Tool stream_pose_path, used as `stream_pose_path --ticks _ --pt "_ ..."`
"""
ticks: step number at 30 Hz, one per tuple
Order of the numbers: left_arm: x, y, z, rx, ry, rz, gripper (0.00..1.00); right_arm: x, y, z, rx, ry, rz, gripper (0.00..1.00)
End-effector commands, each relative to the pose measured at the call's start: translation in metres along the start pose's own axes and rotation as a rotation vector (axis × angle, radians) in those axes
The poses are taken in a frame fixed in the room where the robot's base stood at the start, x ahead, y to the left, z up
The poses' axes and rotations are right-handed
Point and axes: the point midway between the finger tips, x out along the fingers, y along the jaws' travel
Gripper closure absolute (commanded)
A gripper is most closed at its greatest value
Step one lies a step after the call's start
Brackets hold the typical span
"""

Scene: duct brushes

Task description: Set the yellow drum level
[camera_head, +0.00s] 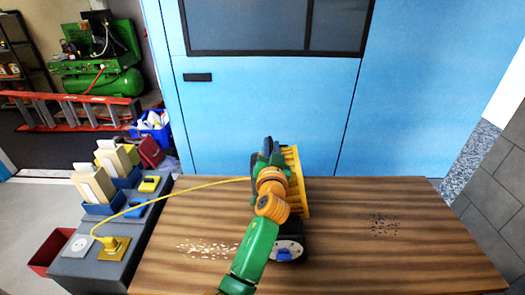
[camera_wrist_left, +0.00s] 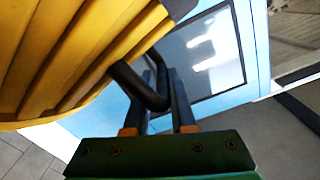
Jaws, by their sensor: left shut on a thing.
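The yellow drum (camera_head: 297,178) is a ribbed body on the wooden table, partly hidden behind my left arm. A pale round part with a blue piece (camera_head: 284,254) shows at its near end, over a dark base. In the left wrist view the drum (camera_wrist_left: 75,60) fills the upper left, its ribs slanted. My left gripper (camera_head: 268,150) is at the drum's upper left side. In the left wrist view the left gripper (camera_wrist_left: 157,75) is shut on a black bent handle (camera_wrist_left: 132,82) beside the drum. I cannot tell exactly how far the drum tilts. My right gripper is out of view.
A yellow cord (camera_head: 180,188) runs from a plug on the grey side bench (camera_head: 85,272) to the drum. Pale crumbs (camera_head: 207,248) and dark bits (camera_head: 384,225) lie on the table (camera_head: 400,262). Blue panels (camera_head: 270,105) rise behind it. The table's right side is otherwise clear.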

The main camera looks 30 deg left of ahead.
Motion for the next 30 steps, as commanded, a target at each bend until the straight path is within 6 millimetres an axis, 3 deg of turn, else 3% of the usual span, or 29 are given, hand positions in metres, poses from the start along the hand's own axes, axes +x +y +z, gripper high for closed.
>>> stream_pose_path --ticks 12,28,29,30 --pt "0.000 0.024 -0.015 0.185 0.002 0.000 1.00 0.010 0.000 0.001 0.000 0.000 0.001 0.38" --pt "0.000 0.027 -0.017 0.211 0.001 0.000 1.00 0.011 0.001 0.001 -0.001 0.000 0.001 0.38" --pt "0.000 0.027 -0.017 0.211 0.001 0.000 0.72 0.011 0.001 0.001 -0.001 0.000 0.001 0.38" --pt "0.000 0.027 -0.017 0.211 0.000 0.000 0.61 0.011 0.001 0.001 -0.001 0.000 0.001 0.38"
